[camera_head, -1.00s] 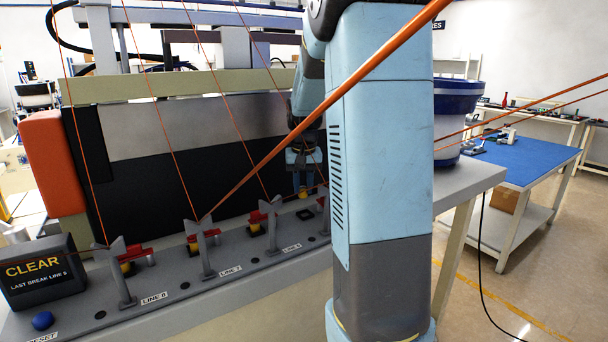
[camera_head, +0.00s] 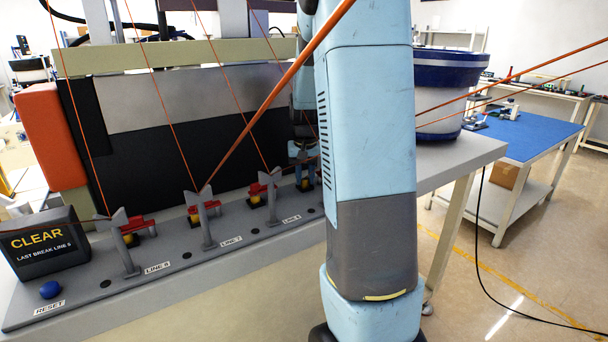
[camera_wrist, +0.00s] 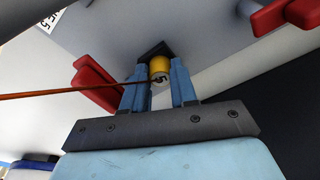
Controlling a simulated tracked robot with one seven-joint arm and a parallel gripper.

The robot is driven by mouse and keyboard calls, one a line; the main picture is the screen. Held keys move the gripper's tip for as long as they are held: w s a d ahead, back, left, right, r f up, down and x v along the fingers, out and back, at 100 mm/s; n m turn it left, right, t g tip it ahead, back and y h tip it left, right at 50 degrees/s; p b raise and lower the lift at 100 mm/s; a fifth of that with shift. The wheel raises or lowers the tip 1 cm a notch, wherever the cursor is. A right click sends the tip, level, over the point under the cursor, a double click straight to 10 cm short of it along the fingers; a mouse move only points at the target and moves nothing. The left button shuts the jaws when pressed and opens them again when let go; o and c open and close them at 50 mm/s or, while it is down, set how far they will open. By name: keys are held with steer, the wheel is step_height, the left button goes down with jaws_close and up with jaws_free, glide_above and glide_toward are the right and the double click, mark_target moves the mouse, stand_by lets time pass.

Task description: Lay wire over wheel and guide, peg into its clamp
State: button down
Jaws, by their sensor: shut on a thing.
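My gripper (camera_wrist: 159,92) is shut on a peg (camera_wrist: 160,67), a yellow cylinder with a pale marked end between my blue fingers. An orange wire (camera_wrist: 70,91) runs in from the left to the peg. A black square clamp (camera_wrist: 150,49) is on the grey bench just beyond the peg; whether the peg is inside it I cannot tell. A red guide part (camera_wrist: 97,83) is left of my fingers. In the head view my gripper (camera_head: 303,172) is low over the bench, partly hidden by my arm. The wheel at this line is not clearly visible.
Grey forked posts (camera_head: 205,220) with red parts, yellow pieces and taut orange wires stand along the bench (camera_head: 180,281) at left. A CLEAR display (camera_head: 42,245) and blue reset button (camera_head: 50,290) are at its left end. A dark panel (camera_head: 180,165) stands behind.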

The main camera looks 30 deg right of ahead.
steer(key=shift+f, duration=0.15)
stand_by(0.5)
steer(key=c, duration=0.8)
jaws_free()
step_height(320, 180, up, 14)
steer(key=s, duration=0.2)
steer(key=s+a+n+t, duration=0.2)
steer(key=s+a, duration=0.7)
steer(key=s, duration=0.2)
steer(key=s+a+n+t, duration=0.2)
steer(key=s+a+n, duration=0.1)
steer(key=s+a, duration=0.6)
steer(key=s, duration=0.3)
steer(key=shift+a+r+y, duration=0.3)
steer(key=shift+r, duration=0.1)
